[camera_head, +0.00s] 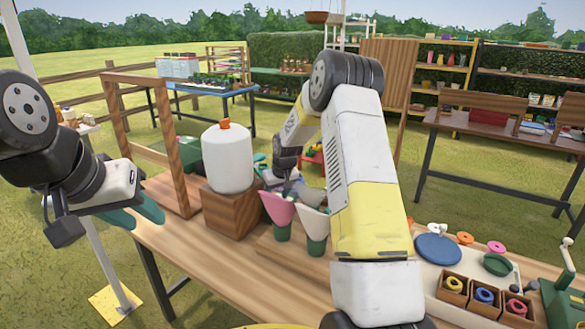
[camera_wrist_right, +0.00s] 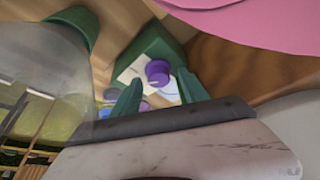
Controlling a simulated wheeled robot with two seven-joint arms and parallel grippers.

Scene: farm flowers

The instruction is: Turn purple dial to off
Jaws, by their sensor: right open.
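The purple dial (camera_wrist_right: 158,72) shows in the right wrist view on a pale panel (camera_wrist_right: 138,68) of a green box (camera_wrist_right: 158,45). My right gripper (camera_wrist_right: 158,80) is open, with its green fingers spread to either side of the dial in the picture. I cannot tell whether they touch it. In the head view my right arm reaches over the table behind the pots, and its gripper is mostly hidden. I cannot make out the dial there. My left gripper (camera_head: 147,221) is open and empty at the table's left end.
A white tank (camera_head: 228,160) with an orange cap stands on a wooden block (camera_head: 233,212). A pink cone pot (camera_head: 278,207) and a pale pot (camera_head: 314,220) stand close to my right arm. Wooden boxes of coloured rings (camera_head: 486,297) stand at right. The table's front left is clear.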

